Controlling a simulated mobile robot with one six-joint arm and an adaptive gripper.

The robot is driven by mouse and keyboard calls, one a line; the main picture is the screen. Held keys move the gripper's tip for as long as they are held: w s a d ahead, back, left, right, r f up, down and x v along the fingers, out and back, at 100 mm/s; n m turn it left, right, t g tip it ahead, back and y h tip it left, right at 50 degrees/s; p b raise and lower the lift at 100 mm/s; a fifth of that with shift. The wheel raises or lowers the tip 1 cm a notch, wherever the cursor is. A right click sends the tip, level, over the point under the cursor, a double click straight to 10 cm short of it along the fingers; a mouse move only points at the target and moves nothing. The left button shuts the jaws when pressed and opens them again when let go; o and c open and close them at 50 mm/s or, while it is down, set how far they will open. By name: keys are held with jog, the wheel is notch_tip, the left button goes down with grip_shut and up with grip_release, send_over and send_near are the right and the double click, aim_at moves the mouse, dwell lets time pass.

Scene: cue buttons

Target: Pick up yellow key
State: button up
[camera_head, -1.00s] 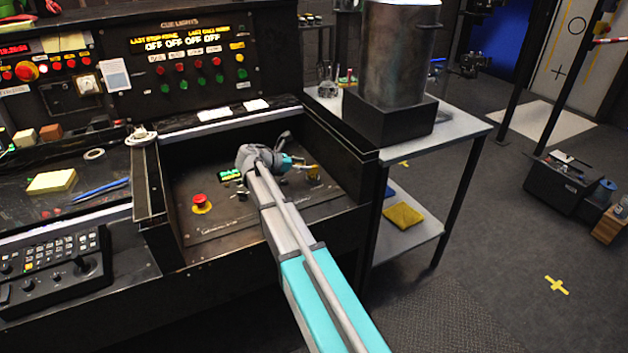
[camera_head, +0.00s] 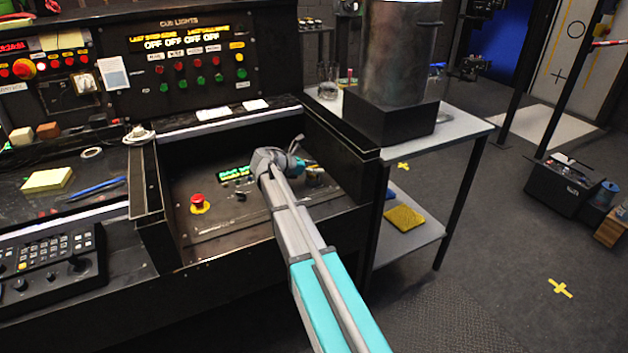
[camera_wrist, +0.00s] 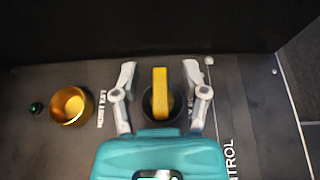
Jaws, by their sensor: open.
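The yellow key (camera_wrist: 160,92) stands in a dark round socket (camera_wrist: 148,104) on the panel in the wrist view. My gripper (camera_wrist: 160,75) is open, with one finger on each side of the key and a gap on both sides. The fingertips reach about as far as the key's far end. In the head view my gripper (camera_head: 308,166) is over the right part of the recessed panel (camera_head: 230,218). The key is mostly hidden behind my arm there.
A gold cup-like ring (camera_wrist: 71,105) and a small green light (camera_wrist: 37,107) are left of the key. A red button (camera_head: 198,201) sits at the panel's left. Dark walls enclose the recess, with a metal cylinder (camera_head: 398,50) on the table to the right.

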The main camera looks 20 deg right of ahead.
jog(key=shift+d+f, duration=0.2)
jog(key=shift+d, duration=0.3)
grip_shut()
dwell(0.3)
